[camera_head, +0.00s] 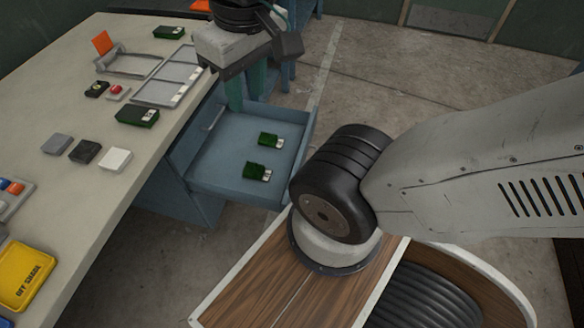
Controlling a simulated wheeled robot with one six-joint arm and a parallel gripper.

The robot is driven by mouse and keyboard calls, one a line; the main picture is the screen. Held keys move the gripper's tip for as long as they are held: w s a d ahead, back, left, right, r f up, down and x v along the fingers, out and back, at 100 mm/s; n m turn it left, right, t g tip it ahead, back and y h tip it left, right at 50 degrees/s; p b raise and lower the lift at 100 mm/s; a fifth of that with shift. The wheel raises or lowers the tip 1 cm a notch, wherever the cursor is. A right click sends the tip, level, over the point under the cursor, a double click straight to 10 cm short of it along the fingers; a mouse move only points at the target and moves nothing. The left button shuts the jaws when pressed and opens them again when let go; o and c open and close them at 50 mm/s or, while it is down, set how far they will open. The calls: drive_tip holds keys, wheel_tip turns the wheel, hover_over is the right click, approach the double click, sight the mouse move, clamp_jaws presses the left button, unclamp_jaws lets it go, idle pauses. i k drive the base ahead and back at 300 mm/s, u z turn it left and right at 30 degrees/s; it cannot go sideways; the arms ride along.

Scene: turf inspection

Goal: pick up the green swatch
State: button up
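Several green swatches with pale labels are in view. One green swatch (169,32) lies at the far end of the table and another green swatch (137,115) lies near the table's right edge. Two more are in the open blue drawer (222,187): a rear green swatch (268,140) and a front green swatch (254,171). My gripper (246,97) is at the top centre, pointing down near the drawer's back-left part. Its two teal fingers are apart, with nothing visible between them. My wrist hides part of the table's far end.
The pale table (75,195) holds a metal frame tray (165,78), a stand with an orange flap (103,43), red and black buttons (116,91), grey, dark and white blocks (85,152), and a yellow "OFF SHADE" tray (25,277). Concrete floor (400,90) lies beyond.

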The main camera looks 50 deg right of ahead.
sight(269, 141)
drive_tip(key=k, duration=0.7)
drive_tip(key=z, duration=0.75)
drive_tip(key=i, duration=0.5)
